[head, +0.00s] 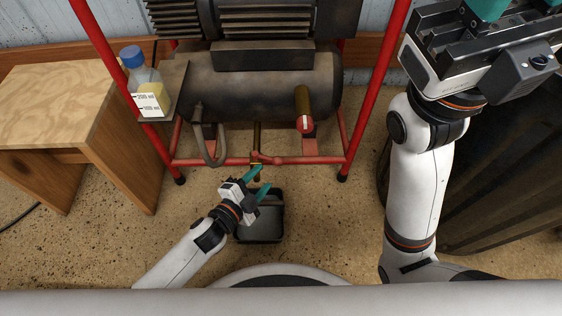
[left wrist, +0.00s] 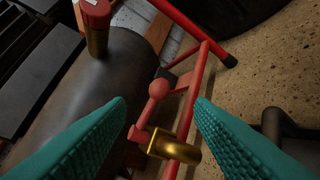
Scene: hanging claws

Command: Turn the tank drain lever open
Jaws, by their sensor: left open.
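The tank drain lever (head: 268,159) is a short red bar with a round ball end, below the dark tank (head: 265,85). In the left wrist view the lever (left wrist: 157,98) slants up from a brass valve (left wrist: 175,148). My left gripper (head: 258,182) is open, with teal fingers just in front of the valve. In the wrist view the lever shows between the two fingers, with no visible contact. My right gripper (head: 515,8) is raised at the top right, its fingertips cut off by the frame edge.
A black open bin (head: 260,236) stands on the floor under my left gripper. A red frame (head: 347,140) surrounds the tank. A red-capped brass fitting (head: 304,108) sticks out of the tank. A wooden bench (head: 50,95) and a blue-capped bottle (head: 148,85) are at left.

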